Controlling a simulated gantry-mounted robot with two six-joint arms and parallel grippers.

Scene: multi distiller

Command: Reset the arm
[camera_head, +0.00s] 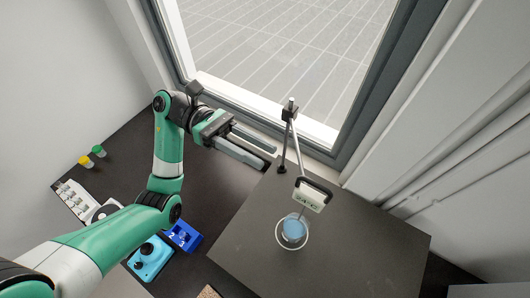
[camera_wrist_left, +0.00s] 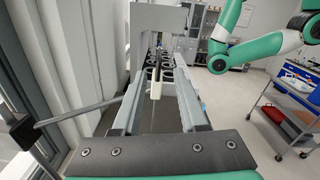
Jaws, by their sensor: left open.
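My left arm, green and white, comes in from the left in the head view. Its gripper (camera_head: 270,156) is open and empty, its two long grey fingers parallel and apart, pointing right toward the metal stand (camera_head: 290,135). In the left wrist view the open left gripper (camera_wrist_left: 160,75) has nothing between its fingers. A green arm link, probably my right arm's, shows at the upper right there; its gripper is not in view.
A white device (camera_head: 312,196) hangs over a beaker with blue liquid (camera_head: 293,229) on the raised dark board (camera_head: 370,255). A light-blue device (camera_head: 150,257), a dark-blue block (camera_head: 183,236) and yellow- and green-topped vials (camera_head: 92,156) stand left. A window frame borders the back.

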